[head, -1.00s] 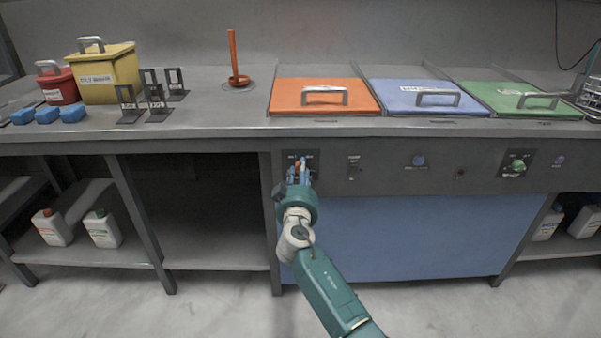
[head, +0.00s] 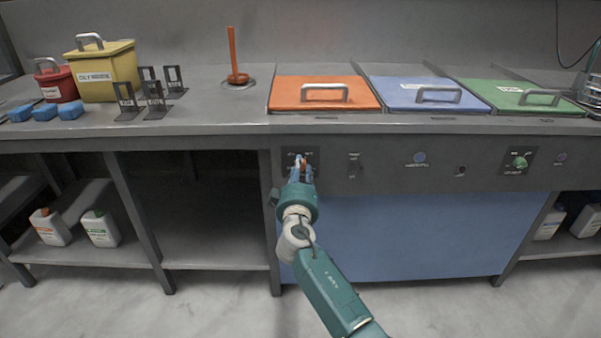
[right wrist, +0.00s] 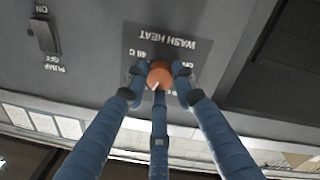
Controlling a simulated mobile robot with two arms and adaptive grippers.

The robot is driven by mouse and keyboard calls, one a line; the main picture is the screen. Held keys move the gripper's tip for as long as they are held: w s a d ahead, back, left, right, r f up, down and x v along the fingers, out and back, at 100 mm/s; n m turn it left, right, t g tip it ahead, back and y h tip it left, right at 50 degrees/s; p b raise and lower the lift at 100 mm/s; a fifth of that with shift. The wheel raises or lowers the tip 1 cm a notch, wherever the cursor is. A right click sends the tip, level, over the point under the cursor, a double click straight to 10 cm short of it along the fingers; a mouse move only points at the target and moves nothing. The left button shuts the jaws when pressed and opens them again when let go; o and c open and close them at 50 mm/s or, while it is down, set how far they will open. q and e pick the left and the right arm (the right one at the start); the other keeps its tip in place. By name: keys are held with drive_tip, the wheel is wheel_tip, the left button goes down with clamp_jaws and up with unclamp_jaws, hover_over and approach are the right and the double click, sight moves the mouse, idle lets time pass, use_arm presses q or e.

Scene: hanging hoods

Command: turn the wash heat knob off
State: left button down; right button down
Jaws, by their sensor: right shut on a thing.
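My right gripper (head: 301,167) is at the left end of the dark front panel, over the wash heat knob. In the right wrist view the wash heat knob (right wrist: 160,73) is round and orange, with its fingers shut around it. A pale mark shows near the knob's lower edge, partly hidden by a finger. The wash heat label plate (right wrist: 166,42) appears upside down in this view; a temperature marking shows left of the knob and an OFF marking, partly covered, at its right. My left gripper is not in view.
A pump switch (head: 353,165) sits on the panel right of the gripper. Farther right are a blue button (head: 419,158), a small dark lamp (head: 460,171) and a green knob (head: 519,162). Orange (head: 325,94), blue and green lids lie on the counter above. The floor in front is clear.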

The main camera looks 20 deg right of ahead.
use_arm(q)
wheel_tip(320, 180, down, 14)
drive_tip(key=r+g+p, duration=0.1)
drive_tip(key=p, duration=0.3)
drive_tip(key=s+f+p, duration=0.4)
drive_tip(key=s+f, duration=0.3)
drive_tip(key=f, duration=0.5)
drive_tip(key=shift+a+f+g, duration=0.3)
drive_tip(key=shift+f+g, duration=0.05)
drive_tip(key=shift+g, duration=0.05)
use_arm(e)
drive_tip(key=n, duration=0.8)
drive_tip(key=n+y, duration=0.1)
drive_tip(key=n, duration=0.8)
drive_tip(key=f+n+y, duration=0.1)
drive_tip(key=n, duration=0.7)
drive_tip(key=shift+s+a+n+t, duration=0.15)
drive_tip(key=shift+a+n+t, duration=0.05)
drive_tip(key=shift+n+t, duration=0.1)
drive_tip(key=c, duration=1.6)
unclamp_jaws()
drive_tip(key=shift+o, duration=0.8)
drive_tip(key=shift+d+r, duration=0.1)
drive_tip(key=shift+r, duration=0.05)
